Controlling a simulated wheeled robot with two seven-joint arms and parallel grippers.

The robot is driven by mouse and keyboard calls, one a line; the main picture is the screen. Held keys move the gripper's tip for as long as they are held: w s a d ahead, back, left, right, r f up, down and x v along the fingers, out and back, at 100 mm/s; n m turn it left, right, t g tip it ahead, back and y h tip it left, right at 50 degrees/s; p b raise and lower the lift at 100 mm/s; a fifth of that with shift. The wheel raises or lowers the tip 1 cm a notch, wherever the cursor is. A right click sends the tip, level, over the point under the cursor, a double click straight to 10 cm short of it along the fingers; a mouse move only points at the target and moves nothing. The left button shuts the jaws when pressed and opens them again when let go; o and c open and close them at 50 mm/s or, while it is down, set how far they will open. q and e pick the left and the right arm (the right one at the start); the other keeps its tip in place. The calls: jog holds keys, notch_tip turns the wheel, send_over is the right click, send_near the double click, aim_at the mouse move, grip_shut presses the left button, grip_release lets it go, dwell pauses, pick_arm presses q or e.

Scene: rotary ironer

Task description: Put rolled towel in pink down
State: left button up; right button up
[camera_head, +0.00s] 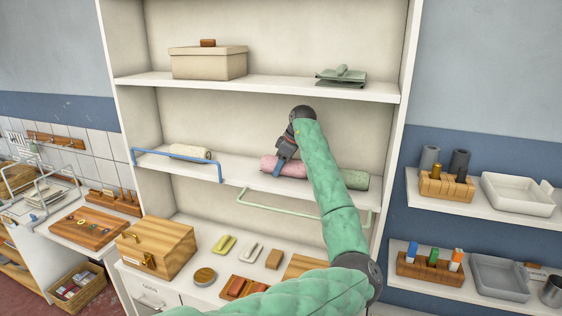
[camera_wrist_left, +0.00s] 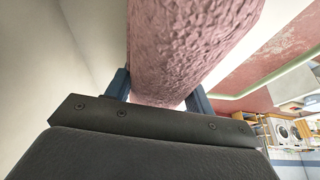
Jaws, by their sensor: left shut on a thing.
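The pink rolled towel (camera_head: 268,165) is at the middle shelf (camera_head: 235,172) in the head view, lying lengthwise along it. My left gripper (camera_head: 280,168) reaches in from above and is shut on the pink towel. In the left wrist view the pink towel (camera_wrist_left: 185,45) fills the upper middle, between the two blue fingers of the gripper (camera_wrist_left: 158,92). I cannot tell whether the towel touches the shelf. My right gripper is in neither view.
A cream rolled towel (camera_head: 190,152) lies left on the same shelf behind a blue rail (camera_head: 180,163). A green rolled towel (camera_head: 355,179) lies to the right, partly behind my arm. A pale green rail (camera_head: 290,208) runs along the front. A beige box (camera_head: 208,64) stands above.

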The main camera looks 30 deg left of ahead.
pick_arm(q)
jog(key=shift+f, duration=0.2)
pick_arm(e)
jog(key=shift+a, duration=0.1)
pick_arm(q)
jog(key=o, duration=1)
jog(key=shift+r, duration=0.1)
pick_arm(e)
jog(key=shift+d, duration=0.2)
